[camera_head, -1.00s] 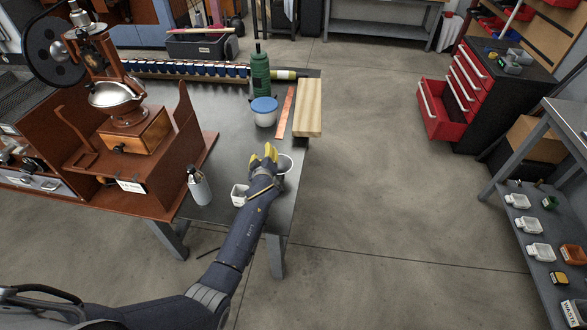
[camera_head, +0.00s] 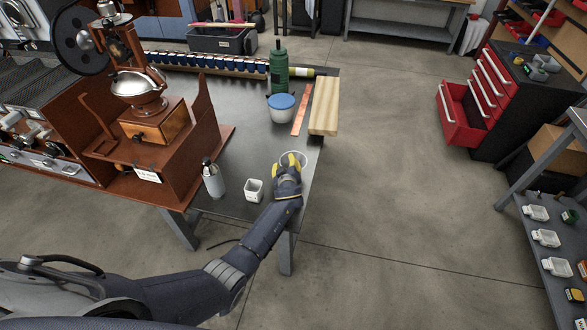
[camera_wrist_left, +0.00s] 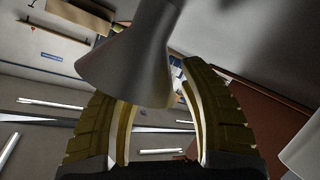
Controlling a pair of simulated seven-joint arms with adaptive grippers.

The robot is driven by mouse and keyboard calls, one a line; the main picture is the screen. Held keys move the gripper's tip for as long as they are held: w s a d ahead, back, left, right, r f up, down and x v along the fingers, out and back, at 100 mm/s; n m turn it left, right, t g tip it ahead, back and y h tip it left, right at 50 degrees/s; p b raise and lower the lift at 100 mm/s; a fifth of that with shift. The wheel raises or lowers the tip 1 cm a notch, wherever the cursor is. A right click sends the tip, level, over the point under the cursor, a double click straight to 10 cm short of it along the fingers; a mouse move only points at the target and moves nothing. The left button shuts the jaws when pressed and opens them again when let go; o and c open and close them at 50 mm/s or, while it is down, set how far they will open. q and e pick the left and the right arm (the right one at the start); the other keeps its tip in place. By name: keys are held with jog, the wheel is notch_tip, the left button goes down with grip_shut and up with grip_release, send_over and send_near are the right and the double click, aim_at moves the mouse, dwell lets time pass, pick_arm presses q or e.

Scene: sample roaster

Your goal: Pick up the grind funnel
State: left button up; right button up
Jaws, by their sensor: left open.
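The grind funnel (camera_head: 294,155) appears in the head view as a pale round rim near the right edge of the dark table, partly hidden by my left gripper (camera_head: 287,162). In the left wrist view a grey cone-shaped body, which looks like the funnel (camera_wrist_left: 128,55), is just ahead of the fingers. Its lower part reaches between the two yellow fingertips of my left gripper (camera_wrist_left: 158,100). The fingers are spread apart; I cannot tell whether either one touches it. My right gripper is not in view.
A white square cup (camera_head: 254,190) and a grey bottle (camera_head: 213,180) stand left of my gripper. A blue-lidded tub (camera_head: 281,107), green bottle (camera_head: 279,70), copper strip (camera_head: 301,110) and wooden block (camera_head: 324,106) are farther back. A grinder (camera_head: 145,95) stands at left.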

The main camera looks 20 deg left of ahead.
pick_arm(q)
jog(key=shift+x, duration=0.9)
jog(key=shift+c, duration=0.4)
grip_shut()
